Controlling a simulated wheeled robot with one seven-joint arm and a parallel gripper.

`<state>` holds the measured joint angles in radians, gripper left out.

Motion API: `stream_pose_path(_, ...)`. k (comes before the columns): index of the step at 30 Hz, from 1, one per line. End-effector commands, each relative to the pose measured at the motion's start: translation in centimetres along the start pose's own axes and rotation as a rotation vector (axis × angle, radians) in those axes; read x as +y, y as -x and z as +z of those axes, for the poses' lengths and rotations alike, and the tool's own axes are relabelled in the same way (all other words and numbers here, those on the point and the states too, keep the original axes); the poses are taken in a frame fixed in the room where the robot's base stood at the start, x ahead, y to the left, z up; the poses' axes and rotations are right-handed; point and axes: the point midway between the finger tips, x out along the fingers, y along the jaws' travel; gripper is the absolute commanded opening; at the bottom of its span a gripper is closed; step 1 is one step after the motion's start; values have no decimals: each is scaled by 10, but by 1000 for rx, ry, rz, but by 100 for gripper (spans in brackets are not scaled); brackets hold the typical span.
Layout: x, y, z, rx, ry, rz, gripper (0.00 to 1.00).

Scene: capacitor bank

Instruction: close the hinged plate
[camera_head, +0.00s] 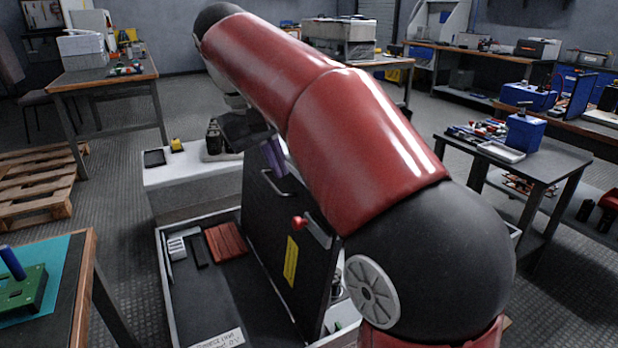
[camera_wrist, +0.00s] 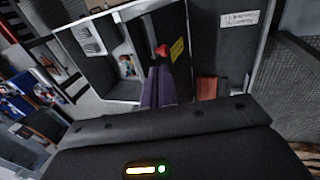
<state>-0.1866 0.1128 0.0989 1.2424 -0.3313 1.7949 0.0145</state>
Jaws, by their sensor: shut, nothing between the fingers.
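The hinged plate (camera_head: 268,222) is a dark panel standing upright, open, in a low cabinet (camera_head: 164,272) with a pale rim. It bears a metal handle (camera_head: 280,185), a red knob (camera_head: 299,221) and a yellow label (camera_head: 291,262). In the wrist view the plate (camera_wrist: 182,72) appears nearly edge-on, with its red knob (camera_wrist: 162,50). My gripper (camera_head: 272,155) has purple fingers, shut and empty, at the plate's upper far end near the handle. The fingers also show in the wrist view (camera_wrist: 158,86), beside the plate; I cannot tell whether they touch it. My red arm hides part of the plate's right side.
Inside the cabinet lie a reddish-brown block (camera_head: 226,241) and a white label (camera_head: 217,340). A white-topped unit (camera_head: 190,179) stands behind it. A table with a teal mat (camera_head: 45,262) is at left, a dark table (camera_head: 520,170) at right. Some floor lies between.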

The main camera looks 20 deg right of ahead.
Motion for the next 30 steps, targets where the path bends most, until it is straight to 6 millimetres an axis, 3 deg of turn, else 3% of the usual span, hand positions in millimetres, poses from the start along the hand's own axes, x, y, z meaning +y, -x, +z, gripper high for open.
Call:
stream_pose_path(5, 0, -9, -3, -12, 0, 6, 0)
stream_pose_path(18, 0, -98, -2, -11, -1, 5, 0)
stream_pose_path(24, 26, -109, -2, -8, -3, 4, 0)
stream_pose_path(30, 36, -114, -2, -8, -1, 4, 0)
